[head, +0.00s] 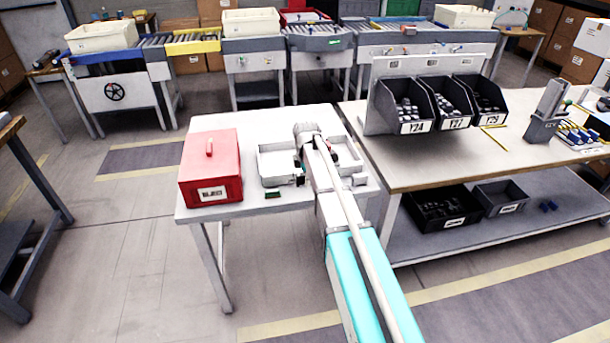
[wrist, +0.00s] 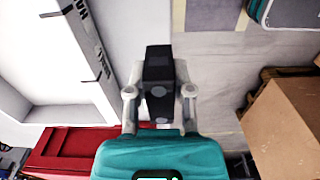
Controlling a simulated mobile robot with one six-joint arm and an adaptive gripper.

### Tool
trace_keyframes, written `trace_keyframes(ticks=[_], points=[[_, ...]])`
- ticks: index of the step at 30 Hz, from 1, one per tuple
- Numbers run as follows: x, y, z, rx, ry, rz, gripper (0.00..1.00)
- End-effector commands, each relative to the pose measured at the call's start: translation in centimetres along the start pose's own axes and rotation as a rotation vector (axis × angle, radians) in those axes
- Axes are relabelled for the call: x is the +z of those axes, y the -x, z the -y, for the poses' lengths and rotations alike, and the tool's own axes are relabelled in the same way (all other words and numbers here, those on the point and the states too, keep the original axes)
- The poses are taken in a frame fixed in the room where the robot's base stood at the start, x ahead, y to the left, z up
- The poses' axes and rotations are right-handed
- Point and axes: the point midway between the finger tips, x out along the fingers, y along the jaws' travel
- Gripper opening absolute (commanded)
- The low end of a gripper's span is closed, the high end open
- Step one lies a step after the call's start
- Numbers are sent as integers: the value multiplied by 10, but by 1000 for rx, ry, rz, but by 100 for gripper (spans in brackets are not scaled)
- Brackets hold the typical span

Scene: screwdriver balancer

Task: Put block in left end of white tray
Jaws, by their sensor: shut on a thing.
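In the wrist view, my gripper (wrist: 159,95) is shut on a dark block (wrist: 158,68), one finger on each side of it. The white tray (wrist: 85,75) lies left of the block there, with dark lettering on its rim; the block shows apart from it, in front of the table edge and floor. In the head view, the white tray (head: 268,181) sits on the small white table, its left end open to view and its middle covered by my arm. My gripper and the held block cannot be made out clearly there.
A red box (head: 211,172) stands left of the tray. On the right, a workbench (head: 420,172) carries black bins (head: 406,110).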

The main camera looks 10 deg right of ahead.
Motion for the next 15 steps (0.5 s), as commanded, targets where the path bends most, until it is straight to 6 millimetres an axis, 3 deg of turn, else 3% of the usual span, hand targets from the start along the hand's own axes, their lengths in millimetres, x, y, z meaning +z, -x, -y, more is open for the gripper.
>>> trace_keyframes(ticks=[3, 15], points=[[0, 21, 15, 0, 0, 0, 0], [0, 54, 85, 0, 0, 0, 0]])
